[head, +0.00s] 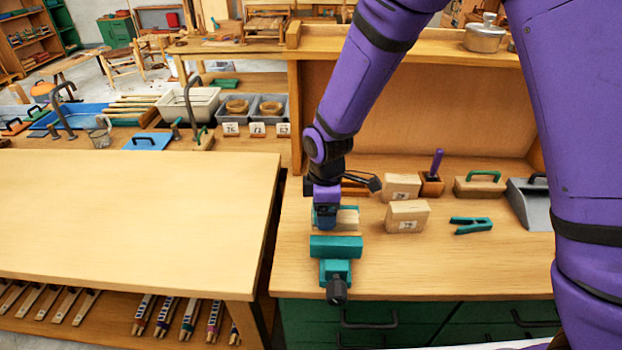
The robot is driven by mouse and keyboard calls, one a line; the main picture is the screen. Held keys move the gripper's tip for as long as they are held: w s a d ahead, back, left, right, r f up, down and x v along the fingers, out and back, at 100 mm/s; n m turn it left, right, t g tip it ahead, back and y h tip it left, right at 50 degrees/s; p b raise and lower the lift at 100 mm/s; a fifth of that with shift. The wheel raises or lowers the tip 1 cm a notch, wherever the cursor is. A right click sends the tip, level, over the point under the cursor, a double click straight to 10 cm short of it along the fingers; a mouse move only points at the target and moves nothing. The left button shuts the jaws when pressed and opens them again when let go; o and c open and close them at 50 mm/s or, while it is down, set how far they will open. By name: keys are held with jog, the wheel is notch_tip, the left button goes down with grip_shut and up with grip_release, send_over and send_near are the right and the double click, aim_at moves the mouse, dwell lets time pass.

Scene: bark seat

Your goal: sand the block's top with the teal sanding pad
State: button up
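A pale wooden block (348,219) sits in a teal vise (336,247) on the right-hand bench. The vise's dark screw end points toward me. My gripper (326,206) points down at the block's left part. A small dark teal piece (326,222), which looks like the sanding pad, is at its fingertips, and my gripper appears shut on it. The piece is at or just over the block's top; I cannot tell if they touch. The fingers and the block's left part are mostly hidden.
Right of the vise are two labelled wooden blocks (407,216), a teal clamp-like tool (470,225), a teal-handled brush (480,185), a small pot with a purple handle (432,182) and a grey dustpan (530,203). The left table top (130,220) is clear.

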jog(key=shift+w+a+r, duration=0.1)
jog(key=shift+a, duration=0.65)
notch_tip(320, 180, up, 3)
jog(key=shift+d+f, duration=0.1)
jog(key=shift+d, duration=0.05)
jog(key=shift+r, duration=2.7)
